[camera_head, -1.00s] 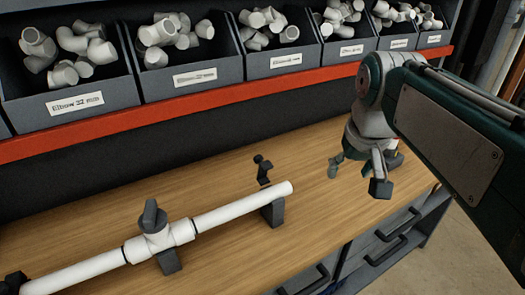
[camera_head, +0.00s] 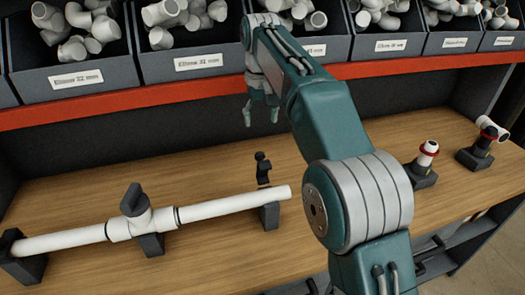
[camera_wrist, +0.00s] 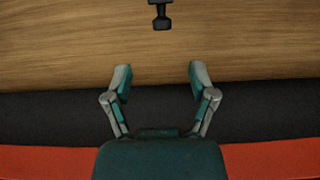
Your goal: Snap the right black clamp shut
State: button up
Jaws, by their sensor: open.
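The right black clamp (camera_head: 262,169) stands up beside the right end of the white pipe (camera_head: 230,205), on the bench's far side of it. Its upper part is raised and does not lie over the pipe. In the wrist view the black clamp (camera_wrist: 161,14) is at the top edge, partly cut off. My gripper (camera_head: 261,118) is open and empty, above and behind the clamp near the red shelf edge. In the wrist view my gripper (camera_wrist: 160,75) has its two fingers apart, with bare bench and dark back panel between them, clear of the clamp.
Grey bins (camera_head: 75,83) of white fittings stand on a red-edged shelf (camera_head: 150,104) behind. Two fittings on black stands (camera_head: 422,170) are at the right.

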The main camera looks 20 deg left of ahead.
aim_at(259, 154)
jog(key=f, duration=1.1)
jog(key=shift+w+a+f, duration=0.15)
jog(key=shift+a, duration=0.1)
grip_shut()
